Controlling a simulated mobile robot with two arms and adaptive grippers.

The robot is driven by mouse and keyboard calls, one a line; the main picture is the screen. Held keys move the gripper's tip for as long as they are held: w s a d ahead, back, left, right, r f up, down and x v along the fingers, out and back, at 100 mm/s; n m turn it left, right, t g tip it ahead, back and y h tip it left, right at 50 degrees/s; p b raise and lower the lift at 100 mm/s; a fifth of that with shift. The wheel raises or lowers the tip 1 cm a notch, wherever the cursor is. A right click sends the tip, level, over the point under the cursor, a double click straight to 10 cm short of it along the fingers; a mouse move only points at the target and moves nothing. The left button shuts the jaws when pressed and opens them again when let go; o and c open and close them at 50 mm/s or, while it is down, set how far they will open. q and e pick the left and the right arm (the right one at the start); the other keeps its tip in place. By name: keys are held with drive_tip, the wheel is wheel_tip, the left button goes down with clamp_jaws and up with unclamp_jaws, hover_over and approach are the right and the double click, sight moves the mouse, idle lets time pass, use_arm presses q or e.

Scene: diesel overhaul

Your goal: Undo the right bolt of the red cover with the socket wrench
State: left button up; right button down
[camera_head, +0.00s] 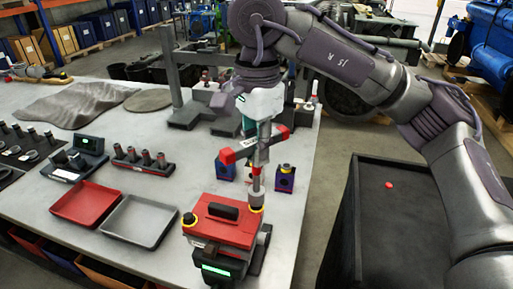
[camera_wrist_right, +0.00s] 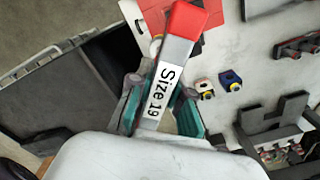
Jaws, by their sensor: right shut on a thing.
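The red cover (camera_head: 222,222) with a black handle sits on a dark block at the table's front edge. A yellow-ringed bolt (camera_head: 189,219) shows at its left. My right gripper (camera_head: 262,128) is shut on the socket wrench (camera_head: 256,176), which has a red crossbar and stands nearly upright. Its grey socket end is down at the cover's right corner, over the right bolt, where a bit of yellow (camera_head: 257,209) shows. The socket hides most of that bolt; I cannot tell how fully it is seated. In the right wrist view the wrench handle (camera_wrist_right: 168,80) reads "Size 19" between my teal fingers.
Two small blue blocks (camera_head: 285,179) stand just behind the cover. A red tray (camera_head: 88,205) and a grey tray (camera_head: 139,221) lie to the left, with a socket rack (camera_head: 143,160) behind them. A dark cabinet (camera_head: 400,185) with a red cap stands right of the table.

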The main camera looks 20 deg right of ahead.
drive_tip(key=m, duration=0.4)
drive_tip(key=shift+b, duration=0.3)
drive_tip(key=m, duration=0.4)
drive_tip(key=m+b, duration=0.1)
drive_tip(key=m, duration=0.6)
drive_tip(key=shift+b, duration=0.35)
drive_tip(key=shift+s+m, duration=0.1)
drive_tip(key=shift+m, duration=0.6)
